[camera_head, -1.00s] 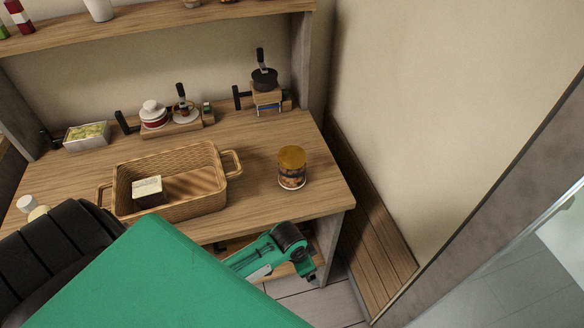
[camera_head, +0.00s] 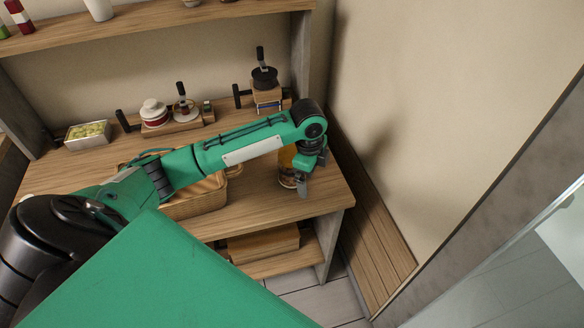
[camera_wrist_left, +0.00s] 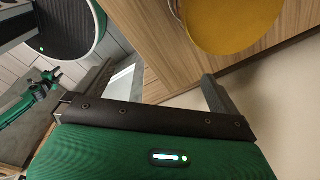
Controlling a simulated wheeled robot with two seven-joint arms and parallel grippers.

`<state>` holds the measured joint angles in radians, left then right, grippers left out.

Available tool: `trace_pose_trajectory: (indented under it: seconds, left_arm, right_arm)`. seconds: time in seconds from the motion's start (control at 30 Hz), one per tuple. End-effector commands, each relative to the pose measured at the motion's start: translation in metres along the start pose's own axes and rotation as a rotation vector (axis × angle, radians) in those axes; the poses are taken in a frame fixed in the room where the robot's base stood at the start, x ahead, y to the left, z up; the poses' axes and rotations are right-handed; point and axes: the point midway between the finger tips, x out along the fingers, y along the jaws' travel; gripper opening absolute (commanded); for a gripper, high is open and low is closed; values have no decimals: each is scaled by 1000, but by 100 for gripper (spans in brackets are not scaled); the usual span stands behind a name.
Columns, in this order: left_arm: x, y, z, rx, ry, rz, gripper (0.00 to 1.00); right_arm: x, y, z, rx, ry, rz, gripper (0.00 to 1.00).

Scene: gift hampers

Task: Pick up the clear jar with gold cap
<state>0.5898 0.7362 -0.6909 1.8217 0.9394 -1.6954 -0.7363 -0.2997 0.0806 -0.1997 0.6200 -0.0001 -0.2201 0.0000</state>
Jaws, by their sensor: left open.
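The clear jar with gold cap (camera_head: 286,164) stands upright on the right part of the wooden table, partly hidden behind my left gripper in the head view. Its round gold cap (camera_wrist_left: 232,18) shows large at the top of the left wrist view, cut off by the edge. My left gripper (camera_head: 305,180) is open, with its fingers close to the jar on its right side. In the left wrist view, the space between the fingers (camera_wrist_left: 160,72) shows no object held, and the cap lies beyond the fingertips. Whether a finger touches the jar cannot be told. My right gripper is not made out.
A wicker basket (camera_head: 195,203) on the table is mostly hidden under my left arm. The wall is close on the right.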

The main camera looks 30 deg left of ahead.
Motion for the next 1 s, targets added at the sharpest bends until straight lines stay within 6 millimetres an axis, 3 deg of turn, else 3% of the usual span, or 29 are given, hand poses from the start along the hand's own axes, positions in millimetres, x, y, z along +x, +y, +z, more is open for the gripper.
trace_pose_trajectory:
  seconds: [0.03, 0.2, 0.43, 0.57, 0.8, 1.0]
  left_arm:
    - [-19, -14, 14, 24, -23, 3, 100]
    - [-64, -37, 47, 90, -60, 39, 100]
    - [-93, -48, 69, 124, -73, 68, 100]
    - [-83, -47, 72, 127, -74, 75, 100]
    - [-36, -44, 76, 126, -74, 74, 100]
    - [-13, -43, 77, 127, -73, 71, 100]
  right_arm:
    - [0, -3, -1, 0, 1, -3, 36]
    - [-1, -7, -2, 1, 2, -8, 36]
    - [-2, -5, -1, 0, 1, -6, 36]
    - [-6, -3, -1, -1, 1, -3, 36]
    - [-17, 2, -1, -1, 0, 2, 36]
    - [-20, 3, -1, 0, -1, 3, 36]
